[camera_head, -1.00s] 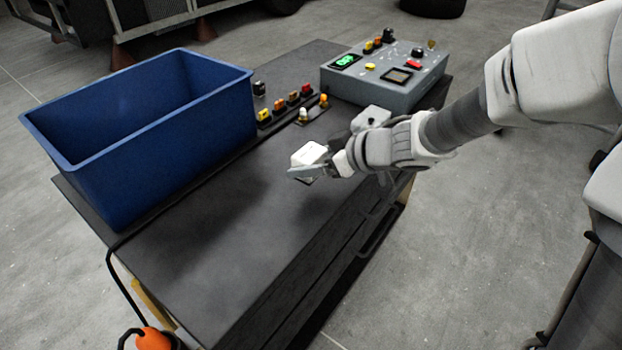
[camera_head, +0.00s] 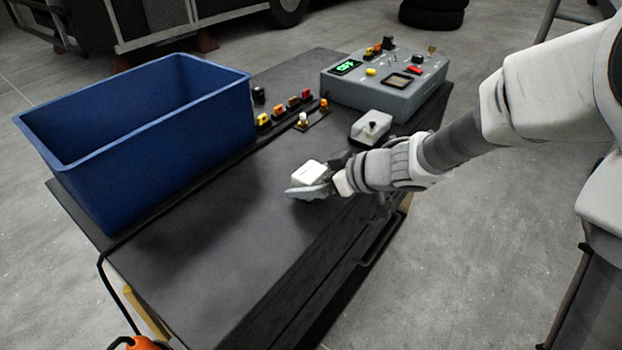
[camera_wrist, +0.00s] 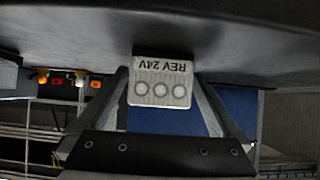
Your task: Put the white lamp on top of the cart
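The white lamp (camera_head: 308,173) is a small pale block over the right part of the cart's dark top (camera_head: 215,235).
A large blue bin (camera_head: 150,150) fills the cart's left side. A grey control box (camera_head: 385,82), a small box with a knob (camera_head: 371,128) and a row of coloured switches (camera_head: 285,108) stand at the back. The front middle is clear.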

